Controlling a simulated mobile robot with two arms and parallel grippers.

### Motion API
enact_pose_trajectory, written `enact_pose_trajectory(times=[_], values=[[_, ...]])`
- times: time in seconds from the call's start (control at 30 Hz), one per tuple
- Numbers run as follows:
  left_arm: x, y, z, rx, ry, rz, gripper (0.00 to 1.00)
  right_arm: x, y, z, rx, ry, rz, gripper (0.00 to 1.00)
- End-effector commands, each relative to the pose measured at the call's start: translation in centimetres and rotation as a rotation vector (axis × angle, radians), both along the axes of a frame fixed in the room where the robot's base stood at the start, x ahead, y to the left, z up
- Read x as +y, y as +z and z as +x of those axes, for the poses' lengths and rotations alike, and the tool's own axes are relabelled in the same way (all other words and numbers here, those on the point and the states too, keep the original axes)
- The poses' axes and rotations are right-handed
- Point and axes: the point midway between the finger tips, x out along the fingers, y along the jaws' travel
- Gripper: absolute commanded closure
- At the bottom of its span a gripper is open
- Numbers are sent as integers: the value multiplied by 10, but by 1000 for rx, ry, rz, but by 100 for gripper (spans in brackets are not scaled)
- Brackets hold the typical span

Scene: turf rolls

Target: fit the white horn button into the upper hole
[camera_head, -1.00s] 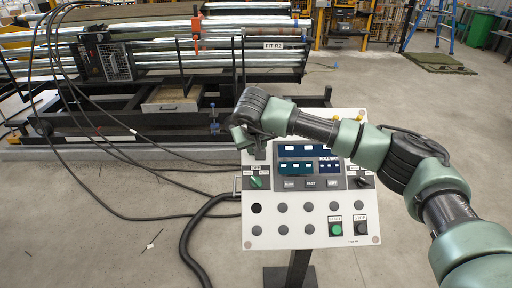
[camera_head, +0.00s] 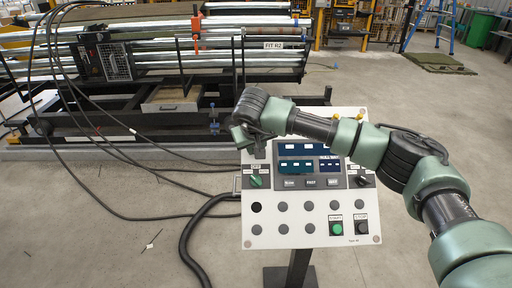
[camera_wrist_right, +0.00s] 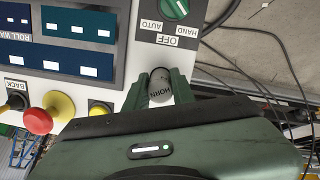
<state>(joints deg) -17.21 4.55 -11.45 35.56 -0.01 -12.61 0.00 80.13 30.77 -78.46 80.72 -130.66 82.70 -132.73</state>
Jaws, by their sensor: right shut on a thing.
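My right gripper (camera_wrist_right: 161,88) is shut on the white horn button (camera_wrist_right: 160,86), marked HORN, in the right wrist view. The button sits between the two green fingers. In the head view my right gripper (camera_head: 250,144) is at the upper left of the control panel (camera_head: 310,242), and the button cannot be made out there. A dark open hole (camera_head: 256,208) shows at the left end of the upper row on the panel, below the gripper. My left gripper is not in view.
A green selector switch (camera_head: 255,181) is just below the gripper. A thick black hose (camera_head: 188,240) runs beside the panel.

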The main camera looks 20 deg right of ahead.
Motion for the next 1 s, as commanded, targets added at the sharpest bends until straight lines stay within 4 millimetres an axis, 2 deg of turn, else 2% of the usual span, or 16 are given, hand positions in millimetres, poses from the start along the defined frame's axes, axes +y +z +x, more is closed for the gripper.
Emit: enact_pose_trajectory(times=[0.77,0.8,0.87,1.0], values=[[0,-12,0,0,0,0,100,-3,-15,13,-2,0,0,100],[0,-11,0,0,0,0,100,-3,-14,12,-2,0,0,67],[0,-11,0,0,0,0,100,-3,-15,12,-1,2,0,51],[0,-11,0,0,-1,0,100,-3,-15,12,0,2,1,50]])
